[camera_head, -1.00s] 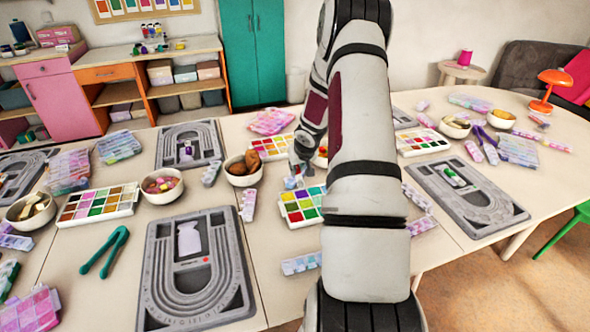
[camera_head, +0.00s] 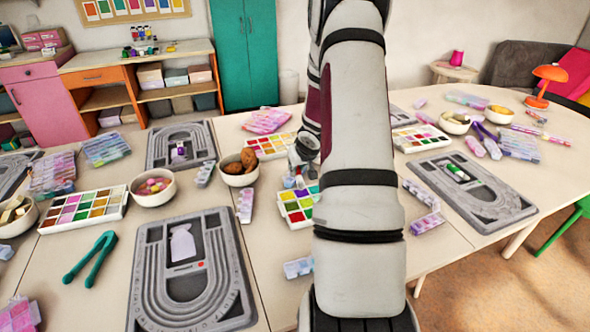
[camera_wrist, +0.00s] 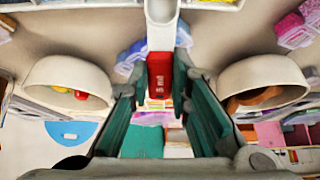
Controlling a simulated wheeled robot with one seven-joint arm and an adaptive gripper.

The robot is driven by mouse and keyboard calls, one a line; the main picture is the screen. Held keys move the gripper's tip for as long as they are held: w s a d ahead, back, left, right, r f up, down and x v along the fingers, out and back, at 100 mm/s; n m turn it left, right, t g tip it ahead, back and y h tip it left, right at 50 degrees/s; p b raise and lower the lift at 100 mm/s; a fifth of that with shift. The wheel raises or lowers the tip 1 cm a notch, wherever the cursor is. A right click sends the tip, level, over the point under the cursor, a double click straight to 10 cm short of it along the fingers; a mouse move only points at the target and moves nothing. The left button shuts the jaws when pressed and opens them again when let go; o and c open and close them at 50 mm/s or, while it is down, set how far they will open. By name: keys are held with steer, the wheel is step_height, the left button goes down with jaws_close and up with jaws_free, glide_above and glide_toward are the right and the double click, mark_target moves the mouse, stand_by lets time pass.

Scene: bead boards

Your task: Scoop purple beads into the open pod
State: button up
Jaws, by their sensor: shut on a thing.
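My gripper (camera_head: 301,165) is low over the middle of the table, partly hidden behind my arm in the head view. Small pale blue translucent pieces (camera_head: 289,182) sit beside the gripper; I cannot tell whether one is the open pod. The scoop's contents cannot be made out.
A bowl of brown pieces (camera_head: 239,171) stands left of the gripper, and a bowl of pink pieces (camera_head: 152,187) farther left. A grey bead board (camera_head: 150,285) lies at front left, another (camera_head: 500,205) at right. Teal tongs (camera_head: 91,258) lie at left.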

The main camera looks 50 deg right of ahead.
mark_target(298, 175)
steer(key=shift+s+a+f+b, duration=0.1)
steer(key=shift+s+f+b, duration=0.05)
steer(key=shift+f+b, duration=0.5)
steer(key=shift+s+a+f+b, duration=0.1)
steer(key=shift+f+b, duration=0.4)
steer(key=shift+f, duration=0.2)
